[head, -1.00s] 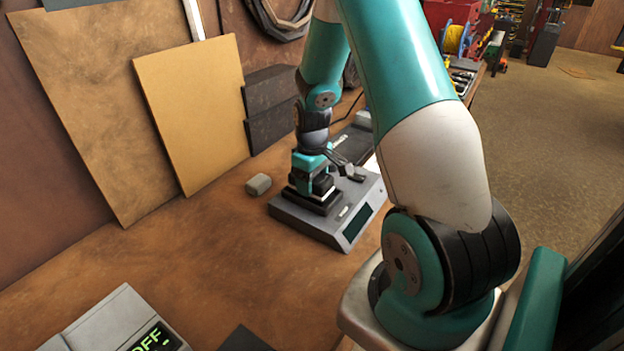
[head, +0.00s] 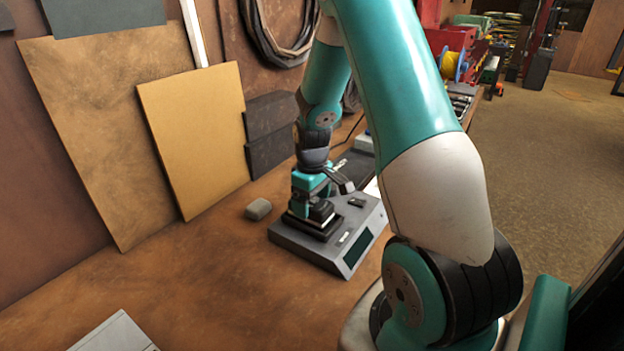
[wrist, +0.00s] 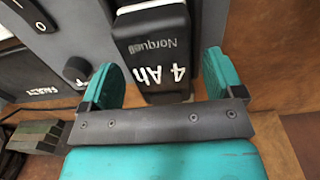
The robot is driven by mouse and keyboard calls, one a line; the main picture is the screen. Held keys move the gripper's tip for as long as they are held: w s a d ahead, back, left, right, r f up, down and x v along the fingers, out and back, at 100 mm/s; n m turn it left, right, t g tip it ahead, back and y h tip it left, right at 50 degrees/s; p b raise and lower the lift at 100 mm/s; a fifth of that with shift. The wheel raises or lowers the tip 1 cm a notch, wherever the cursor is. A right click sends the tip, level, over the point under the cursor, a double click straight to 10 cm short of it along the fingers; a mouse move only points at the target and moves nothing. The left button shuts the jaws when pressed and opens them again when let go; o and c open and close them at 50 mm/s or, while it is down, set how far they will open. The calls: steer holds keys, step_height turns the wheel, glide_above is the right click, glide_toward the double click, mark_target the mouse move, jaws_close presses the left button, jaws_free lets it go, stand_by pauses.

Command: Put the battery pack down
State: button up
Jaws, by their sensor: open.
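The battery pack (wrist: 155,48) is a dark block with a pale end, marked "4 Ah" and "Norquell", in the wrist view. In the head view the dark pack (head: 322,211) is on the grey bench unit (head: 299,245), partly hidden by the gripper. My gripper (wrist: 163,78) is open, one teal finger on each side of the pack, with a visible gap on both sides. In the head view my gripper (head: 310,192) is low over the unit. The contact under the pack is hidden.
A small grey block (head: 258,209) lies left of the unit. Boards (head: 195,140) lean on the back wall. A pale grey box (head: 112,335) is at the front left edge. The wooden bench (head: 170,280) between is clear.

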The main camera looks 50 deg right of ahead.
mark_target(312, 202)
step_height(312, 202, up, 10)
steer(key=b, duration=0.1)
steer(key=a+r+n, duration=0.1)
steer(key=a+r, duration=0.2)
steer(key=a, duration=0.6)
steer(key=s+a+r+n+y, duration=0.2)
steer(key=s+a, duration=0.7)
steer(key=a, duration=0.2)
steer(key=s+a+r+n+y, duration=0.2)
steer(key=s+a, duration=0.6)
steer(key=a, duration=0.4)
steer(key=shift+s+a+r, duration=0.25)
steer(key=shift+s+r, duration=0.15)
steer(key=shift+r, duration=0.25)
